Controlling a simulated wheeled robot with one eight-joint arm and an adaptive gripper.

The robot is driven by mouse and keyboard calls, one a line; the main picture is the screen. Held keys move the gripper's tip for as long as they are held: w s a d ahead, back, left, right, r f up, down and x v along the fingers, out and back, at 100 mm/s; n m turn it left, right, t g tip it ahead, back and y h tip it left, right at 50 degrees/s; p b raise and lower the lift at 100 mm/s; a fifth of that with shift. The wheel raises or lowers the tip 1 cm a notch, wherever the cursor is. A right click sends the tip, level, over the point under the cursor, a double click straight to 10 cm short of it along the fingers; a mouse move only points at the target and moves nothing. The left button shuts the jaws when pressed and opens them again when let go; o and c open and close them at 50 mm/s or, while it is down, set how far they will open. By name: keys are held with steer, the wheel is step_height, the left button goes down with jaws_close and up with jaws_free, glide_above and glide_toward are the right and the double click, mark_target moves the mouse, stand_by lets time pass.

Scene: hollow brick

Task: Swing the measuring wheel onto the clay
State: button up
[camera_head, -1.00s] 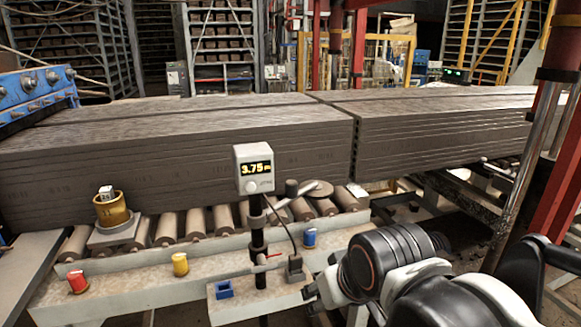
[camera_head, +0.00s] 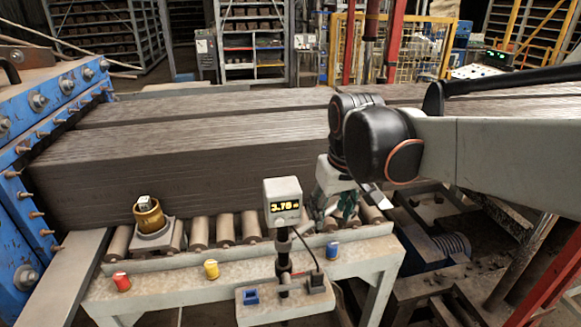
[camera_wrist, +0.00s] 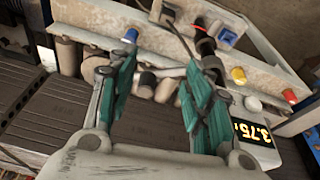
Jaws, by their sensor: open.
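The clay column (camera_head: 180,155) is a long, grooved dark brown block on the rollers; it also shows in the wrist view (camera_wrist: 52,112). The measuring device has a grey display box (camera_head: 282,203) on a black post (camera_head: 283,245) in front of the clay. My gripper (camera_head: 337,208) is open over the rollers, right of the display box, near the clay's front face. In the wrist view its green fingers (camera_wrist: 160,75) stand apart, with a dark knob (camera_wrist: 147,80) between them, apparently on the device's arm. The measuring wheel is not clearly visible; my gripper covers that area in the head view.
A brass cup-like part (camera_head: 148,215) stands on a plate above the rollers (camera_head: 198,230). Red (camera_head: 121,282), yellow (camera_head: 211,269) and blue (camera_head: 333,251) knobs line the bench. A blue machine (camera_head: 45,160) bounds the left. The floor right of the bench holds machinery.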

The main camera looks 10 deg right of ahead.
steer(key=w+r+g+p, duration=0.2)
steer(key=w+r+p, duration=0.5)
steer(key=w+p, duration=0.15)
steer(key=p, duration=0.1)
glide_toward(328, 214)
steer(key=shift+n+g, duration=0.4)
steer(key=a+f, duration=0.1)
steer(key=f, duration=0.1)
steer(key=a+f, duration=0.1)
steer(key=f, duration=0.1)
steer(key=a+f, duration=0.1)
steer(key=f, duration=0.1)
steer(key=shift+s+a, duration=0.2)
steer(key=shift+s, duration=0.05)
jaws_close()
